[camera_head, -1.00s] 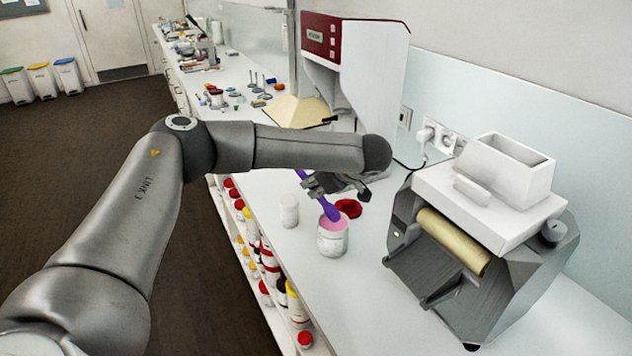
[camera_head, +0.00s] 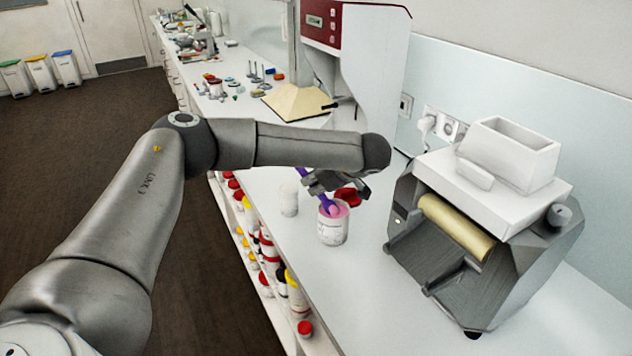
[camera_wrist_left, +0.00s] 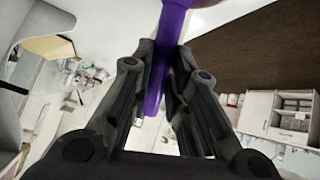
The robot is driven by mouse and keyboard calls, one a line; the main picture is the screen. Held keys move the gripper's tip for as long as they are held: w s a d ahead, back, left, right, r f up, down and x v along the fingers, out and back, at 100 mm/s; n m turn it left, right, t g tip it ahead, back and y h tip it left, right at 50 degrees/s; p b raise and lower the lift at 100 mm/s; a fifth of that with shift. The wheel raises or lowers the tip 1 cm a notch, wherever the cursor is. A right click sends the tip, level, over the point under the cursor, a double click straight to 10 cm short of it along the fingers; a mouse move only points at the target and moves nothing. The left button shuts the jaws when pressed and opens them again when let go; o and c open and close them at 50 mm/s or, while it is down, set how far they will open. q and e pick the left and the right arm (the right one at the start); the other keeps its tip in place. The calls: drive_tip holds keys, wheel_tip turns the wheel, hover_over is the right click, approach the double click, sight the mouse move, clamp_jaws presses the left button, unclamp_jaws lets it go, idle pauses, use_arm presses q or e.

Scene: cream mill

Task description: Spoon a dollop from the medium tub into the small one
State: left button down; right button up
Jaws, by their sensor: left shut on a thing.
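The medium tub (camera_head: 333,230) is white with pink cream inside and stands open on the white counter. The small tub (camera_head: 289,200) is a white cylinder to its left; whether it holds anything cannot be seen. My left gripper (camera_head: 316,183) is shut on a purple spoon (camera_head: 324,201), just above the medium tub. The spoon slants down, with its lower end at the tub's mouth against the pink cream. The left wrist view shows the purple spoon (camera_wrist_left: 161,70) between the two fingers. My right gripper is not in view.
A red lid (camera_head: 348,196) lies on the counter behind the medium tub. A grey mill with a yellowish roller (camera_head: 456,228) and white hopper stands to the right. Bottles fill the shelf below the counter's left edge. The counter front is clear.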

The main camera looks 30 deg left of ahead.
use_arm(q)
drive_tip(key=shift+r+p, duration=1.4)
drive_tip(key=shift+r, duration=0.85)
drive_tip(key=shift+r+p, duration=0.45)
drive_tip(key=shift+r, duration=0.25)
